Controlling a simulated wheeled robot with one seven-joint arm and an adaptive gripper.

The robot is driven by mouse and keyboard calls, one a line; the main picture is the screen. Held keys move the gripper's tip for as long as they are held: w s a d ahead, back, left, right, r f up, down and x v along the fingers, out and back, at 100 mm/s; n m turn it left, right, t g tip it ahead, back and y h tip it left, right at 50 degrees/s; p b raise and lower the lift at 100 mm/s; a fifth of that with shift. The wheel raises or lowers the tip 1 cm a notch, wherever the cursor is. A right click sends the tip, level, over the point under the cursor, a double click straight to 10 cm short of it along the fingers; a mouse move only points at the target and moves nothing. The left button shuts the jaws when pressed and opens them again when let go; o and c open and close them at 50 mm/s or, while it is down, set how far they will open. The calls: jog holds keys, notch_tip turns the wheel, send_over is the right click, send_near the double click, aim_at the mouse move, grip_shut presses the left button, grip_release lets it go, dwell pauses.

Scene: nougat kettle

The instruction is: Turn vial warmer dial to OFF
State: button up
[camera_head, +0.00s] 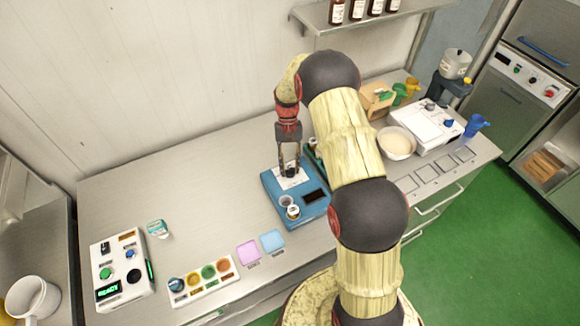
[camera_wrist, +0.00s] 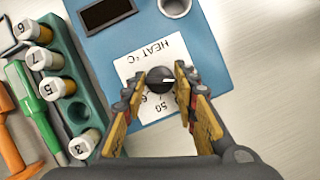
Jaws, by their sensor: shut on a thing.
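The vial warmer (camera_head: 274,203) is a blue box on the bench, with a dark display and a white dial label. In the wrist view its blue top (camera_wrist: 215,48) carries a white card (camera_wrist: 150,62) reading "HEAT °C". In the head view my gripper (camera_head: 289,172) stands upright over the warmer and hides the dial. Most of the scale numbers are covered; "50" shows partly.
A green rack (camera_wrist: 62,85) with numbered vials stands close left of the warmer in the wrist view, beside green and orange tools. A white-capped vial (camera_head: 293,211) sits at the warmer's front. Pink (camera_head: 248,252) and blue pads lie left. The bench behind is clear.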

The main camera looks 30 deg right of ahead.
dwell(0.3)
jog(key=o, duration=1.1)
jog(key=shift+o, duration=0.3)
jog(key=v, duration=1.2)
